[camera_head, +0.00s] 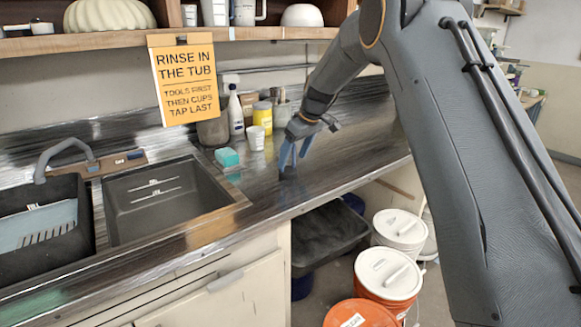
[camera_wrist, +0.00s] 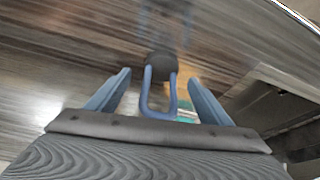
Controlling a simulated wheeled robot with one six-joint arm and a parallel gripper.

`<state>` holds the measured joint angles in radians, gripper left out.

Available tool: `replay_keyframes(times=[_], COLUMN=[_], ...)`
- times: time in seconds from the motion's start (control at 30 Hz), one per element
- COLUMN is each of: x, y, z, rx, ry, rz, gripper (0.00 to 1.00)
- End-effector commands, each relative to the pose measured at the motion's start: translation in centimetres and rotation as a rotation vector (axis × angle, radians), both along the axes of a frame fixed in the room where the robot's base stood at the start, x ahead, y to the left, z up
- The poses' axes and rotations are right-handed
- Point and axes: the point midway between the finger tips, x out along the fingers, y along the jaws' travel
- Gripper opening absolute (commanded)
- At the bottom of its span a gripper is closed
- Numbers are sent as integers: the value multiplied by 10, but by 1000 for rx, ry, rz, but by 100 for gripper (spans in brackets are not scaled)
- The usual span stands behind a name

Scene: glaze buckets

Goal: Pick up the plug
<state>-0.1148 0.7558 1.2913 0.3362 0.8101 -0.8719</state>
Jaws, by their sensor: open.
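The plug (camera_wrist: 161,65) is a dark round stopper with a blue U-shaped loop (camera_wrist: 146,95) in the wrist view. In the head view the plug (camera_head: 288,173) is a small dark shape on the metal counter, right of the sink and partly hidden by my fingers. My gripper (camera_head: 292,160) points down over it. In the wrist view my gripper (camera_wrist: 160,78) has its two blue fingers apart, one on each side of the loop, with gaps between. The jaws are open and not closed on the plug.
The sink has a right basin (camera_head: 165,200) and a left basin with a pale blue rack (camera_head: 38,228). A teal sponge (camera_head: 228,157), a white cup (camera_head: 256,138) and a yellow jar (camera_head: 263,117) stand behind. Lidded buckets (camera_head: 388,272) stand below the counter's front edge.

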Motion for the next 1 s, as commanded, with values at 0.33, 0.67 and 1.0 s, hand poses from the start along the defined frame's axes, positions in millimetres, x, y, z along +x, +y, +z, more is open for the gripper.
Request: replay_keyframes(times=[0.33,0.67,1.0], x=[8,12,12], y=[12,15,15], z=[-37,-50,-50], rx=[-1,-1,-1], ry=[2,0,0], rz=[-1,-3,-3], gripper=[73,73,30])
